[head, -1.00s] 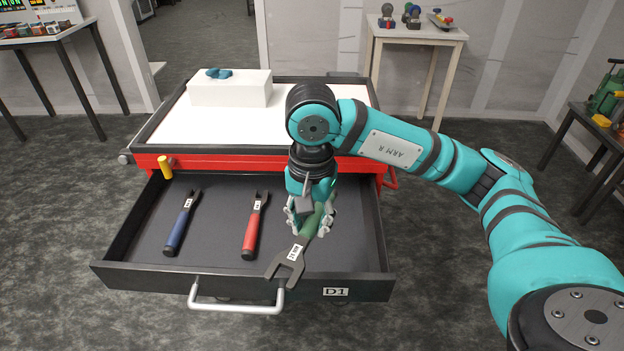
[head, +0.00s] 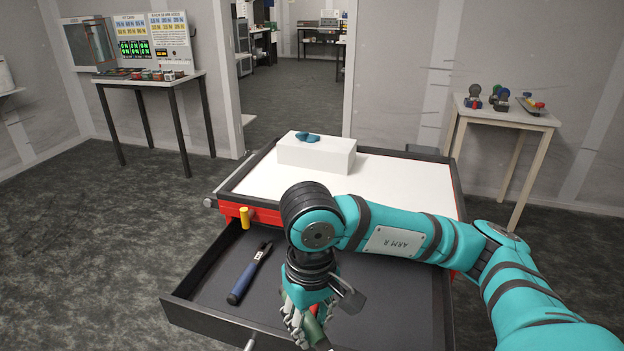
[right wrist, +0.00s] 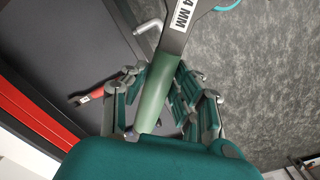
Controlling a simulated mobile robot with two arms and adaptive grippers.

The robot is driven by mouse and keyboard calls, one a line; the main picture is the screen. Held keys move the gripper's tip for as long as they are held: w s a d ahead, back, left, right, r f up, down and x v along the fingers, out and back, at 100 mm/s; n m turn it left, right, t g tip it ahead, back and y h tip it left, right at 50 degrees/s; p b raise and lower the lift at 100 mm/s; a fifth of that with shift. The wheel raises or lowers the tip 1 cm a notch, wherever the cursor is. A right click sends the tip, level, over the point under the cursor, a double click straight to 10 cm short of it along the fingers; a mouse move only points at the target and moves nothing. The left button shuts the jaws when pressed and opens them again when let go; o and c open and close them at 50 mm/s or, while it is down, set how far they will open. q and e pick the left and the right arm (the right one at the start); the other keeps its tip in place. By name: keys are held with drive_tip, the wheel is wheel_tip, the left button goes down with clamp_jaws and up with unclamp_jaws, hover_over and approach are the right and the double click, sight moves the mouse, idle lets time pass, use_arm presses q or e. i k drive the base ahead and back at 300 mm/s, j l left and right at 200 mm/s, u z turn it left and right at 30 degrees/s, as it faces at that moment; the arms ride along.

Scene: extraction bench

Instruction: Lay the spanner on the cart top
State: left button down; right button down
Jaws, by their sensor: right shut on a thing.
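My right gripper (head: 305,324) is shut on the green handle of a spanner (head: 313,331). It holds the spanner in front of the open drawer's floor in the head view. In the right wrist view, the green handle (right wrist: 156,92) runs up from between the fingers to a grey head with a label ending in "4 MM". The head view hides most of this spanner behind the gripper and the frame's lower edge. The white cart top (head: 405,187) is behind the arm, with bare room on its right part. My left gripper is not in view.
A white block (head: 315,155) with a blue object (head: 307,137) on it stands on the cart top's back left. A blue-handled spanner (head: 250,272) lies in the drawer (head: 200,313). A red-handled spanner (right wrist: 88,97) shows in the right wrist view.

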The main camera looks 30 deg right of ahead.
sight(382, 196)
drive_tip(key=l+u, duration=0.4)
drive_tip(key=l, duration=0.4)
drive_tip(key=k+l+u, duration=0.1)
drive_tip(key=l+u, duration=0.25)
drive_tip(key=l, duration=0.95)
drive_tip(key=k+l, duration=0.15)
drive_tip(key=l, duration=0.8)
drive_tip(key=k+u, duration=0.05)
